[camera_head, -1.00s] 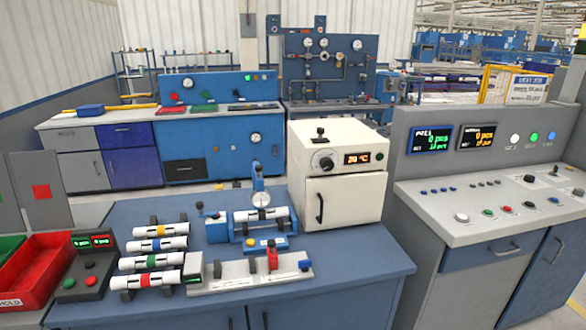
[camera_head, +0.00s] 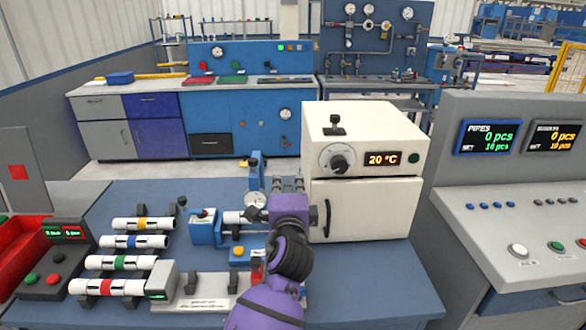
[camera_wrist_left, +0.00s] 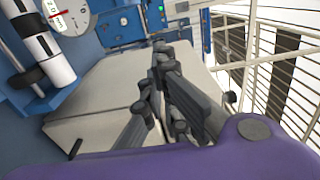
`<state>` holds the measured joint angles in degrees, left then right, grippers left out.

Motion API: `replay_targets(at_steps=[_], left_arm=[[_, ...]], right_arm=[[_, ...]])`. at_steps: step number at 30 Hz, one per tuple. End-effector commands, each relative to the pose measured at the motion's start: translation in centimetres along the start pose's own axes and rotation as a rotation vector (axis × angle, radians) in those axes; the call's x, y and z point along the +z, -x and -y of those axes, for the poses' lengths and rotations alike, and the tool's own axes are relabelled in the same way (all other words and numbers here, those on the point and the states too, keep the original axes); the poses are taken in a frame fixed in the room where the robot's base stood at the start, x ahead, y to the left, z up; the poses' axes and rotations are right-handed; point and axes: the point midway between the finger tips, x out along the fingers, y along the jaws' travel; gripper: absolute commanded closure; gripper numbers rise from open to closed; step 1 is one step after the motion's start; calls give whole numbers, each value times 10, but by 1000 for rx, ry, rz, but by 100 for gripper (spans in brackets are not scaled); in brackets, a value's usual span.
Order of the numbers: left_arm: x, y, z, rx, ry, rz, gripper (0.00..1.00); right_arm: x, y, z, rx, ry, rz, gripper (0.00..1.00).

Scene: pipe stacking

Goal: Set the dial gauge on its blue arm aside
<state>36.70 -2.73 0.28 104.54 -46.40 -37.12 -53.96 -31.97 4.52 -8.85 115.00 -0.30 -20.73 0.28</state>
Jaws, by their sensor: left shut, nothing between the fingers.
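The dial gauge (camera_head: 255,200) has a round white face and sits on an upright blue arm (camera_head: 254,172) above the blue test fixture (camera_head: 206,229). In the left wrist view the gauge face (camera_wrist_left: 68,16) is at the upper left, beside a white pipe (camera_wrist_left: 38,45). My left gripper (camera_head: 284,187), on a purple arm, is just right of the gauge, in front of the white oven. It is shut and empty, apart from the gauge in the left wrist view (camera_wrist_left: 160,48). The arm hides part of the fixture and its pipe. My right gripper is not in view.
The white oven (camera_head: 366,195) stands close to the right of my left gripper. Several banded pipes (camera_head: 140,241) lie on racks at the left. A red bin (camera_head: 20,262) and button box (camera_head: 58,270) are further left. The table's front right (camera_head: 375,285) is clear.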

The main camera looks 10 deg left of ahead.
Motion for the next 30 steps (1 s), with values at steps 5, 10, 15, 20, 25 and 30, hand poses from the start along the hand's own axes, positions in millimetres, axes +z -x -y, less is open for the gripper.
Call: replay_targets(at_steps=[5,10,15,20,25,30], left_arm=[[0,-25,2,-1,0,-1,100],[-1,-59,2,-1,2,-3,100],[-1,-90,0,0,2,-2,100],[16,-91,4,-3,3,-1,100],[31,-86,4,-4,4,-1,100],[37,-83,2,-2,5,-3,100]], right_arm=[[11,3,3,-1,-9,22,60],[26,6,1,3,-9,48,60],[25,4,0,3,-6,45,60],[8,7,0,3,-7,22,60],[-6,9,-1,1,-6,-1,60],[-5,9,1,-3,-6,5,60]])
